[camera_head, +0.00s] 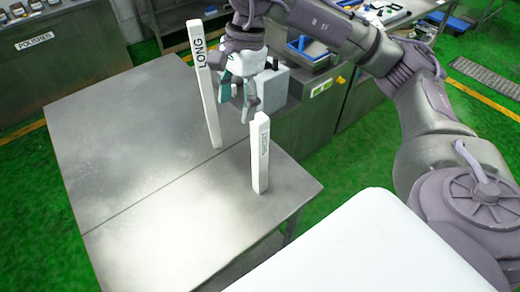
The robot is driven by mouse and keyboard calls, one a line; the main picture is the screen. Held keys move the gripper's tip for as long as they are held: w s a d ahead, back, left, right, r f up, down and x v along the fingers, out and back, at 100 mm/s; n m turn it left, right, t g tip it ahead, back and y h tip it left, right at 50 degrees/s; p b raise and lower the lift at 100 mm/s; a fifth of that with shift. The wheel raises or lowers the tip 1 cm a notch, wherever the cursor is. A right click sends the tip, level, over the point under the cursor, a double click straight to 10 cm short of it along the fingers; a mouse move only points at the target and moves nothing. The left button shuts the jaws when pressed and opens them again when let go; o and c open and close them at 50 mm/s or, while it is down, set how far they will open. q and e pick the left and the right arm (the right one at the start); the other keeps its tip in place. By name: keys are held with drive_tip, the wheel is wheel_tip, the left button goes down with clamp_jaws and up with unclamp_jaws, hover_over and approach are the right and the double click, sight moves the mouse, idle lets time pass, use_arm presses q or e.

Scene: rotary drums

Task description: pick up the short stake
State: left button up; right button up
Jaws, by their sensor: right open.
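The short stake (261,155) is a white upright post with small dark lettering, standing on the grey metal table near its right edge. The long stake (206,90) is a taller white post marked LONG, standing on the table to the left and farther back, leaning slightly. My right gripper (237,112) is open and empty. In the picture it shows between the two stakes, beside the long stake and just above the top of the short one. I cannot tell whether it touches either. My left gripper is not in view.
The grey metal table (120,150) is otherwise clear, with wide free room at the left and front. Behind it stand workbenches with a blue-edged tray (308,52) and a grey box (272,88). The floor (355,160) is green.

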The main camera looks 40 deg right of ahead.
drive_tip(key=r+h, duration=0.2)
hover_over(260, 118)
drive_tip(key=shift+a+f, duration=0.15)
drive_tip(key=shift+a, duration=0.15)
drive_tip(key=shift+s+d+f+m, duration=0.1)
drive_tip(key=shift+d+f+m, duration=0.05)
drive_tip(key=shift+d+m, duration=0.15)
wheel_tip(260, 118, down, 8)
drive_tip(key=shift+r, duration=0.1)
wheel_tip(260, 118, down, 5)
drive_tip(key=p, duration=0.3)
drive_tip(key=shift+w+f, duration=0.2)
drive_tip(key=shift+f, duration=0.05)
clamp_jaws()
